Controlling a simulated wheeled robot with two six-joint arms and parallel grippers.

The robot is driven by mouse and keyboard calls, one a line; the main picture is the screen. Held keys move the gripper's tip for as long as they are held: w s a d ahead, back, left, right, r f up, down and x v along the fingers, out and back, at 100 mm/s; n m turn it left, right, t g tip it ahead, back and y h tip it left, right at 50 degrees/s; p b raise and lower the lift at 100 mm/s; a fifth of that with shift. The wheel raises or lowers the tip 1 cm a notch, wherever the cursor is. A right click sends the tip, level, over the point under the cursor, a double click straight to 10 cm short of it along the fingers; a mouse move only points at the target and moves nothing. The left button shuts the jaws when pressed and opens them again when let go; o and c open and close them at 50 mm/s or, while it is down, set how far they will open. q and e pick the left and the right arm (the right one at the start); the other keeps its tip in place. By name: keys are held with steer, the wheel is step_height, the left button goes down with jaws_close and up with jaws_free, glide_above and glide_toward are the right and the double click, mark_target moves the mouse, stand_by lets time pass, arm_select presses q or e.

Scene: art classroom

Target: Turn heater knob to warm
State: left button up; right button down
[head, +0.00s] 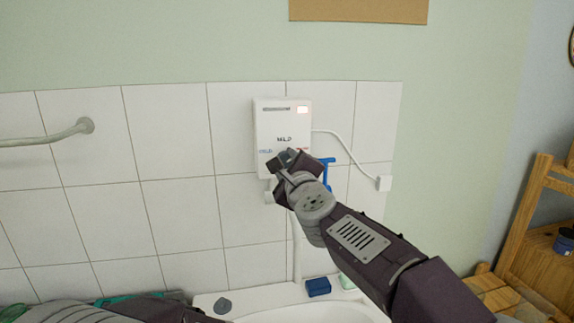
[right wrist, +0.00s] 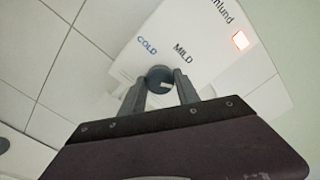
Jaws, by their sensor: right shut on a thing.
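The white heater (head: 283,110) hangs on the tiled wall, with a lit reddish square at its upper right. In the right wrist view its panel (right wrist: 200,62) shows a blue COLD label and a dark MILD label; a small red label shows at the right in the head view. The round dark grey knob (right wrist: 160,76) sits below these labels. My right gripper (right wrist: 161,88) is shut on the knob, one finger on each side. In the head view the right gripper (head: 288,158) hides the knob. I cannot tell which label the knob points to.
A blue handle (head: 326,172) shows beside the gripper. Below is a white basin (head: 310,314) with a blue item (head: 318,287) on its rim. A rail (head: 50,138) is at left, wooden shelving (head: 530,215) at right.

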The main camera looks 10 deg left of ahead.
stand_by(0.4)
steer(key=c, duration=0.9)
jaws_free()
steer(key=shift+s+d, duration=0.1)
steer(key=shift+s, duration=0.15)
steer(key=b+v, duration=0.2)
steer(key=v, duration=0.6)
steer(key=shift+s+d, duration=0.15)
steer(key=shift+s, duration=0.15)
steer(key=shift+w, duration=0.1)
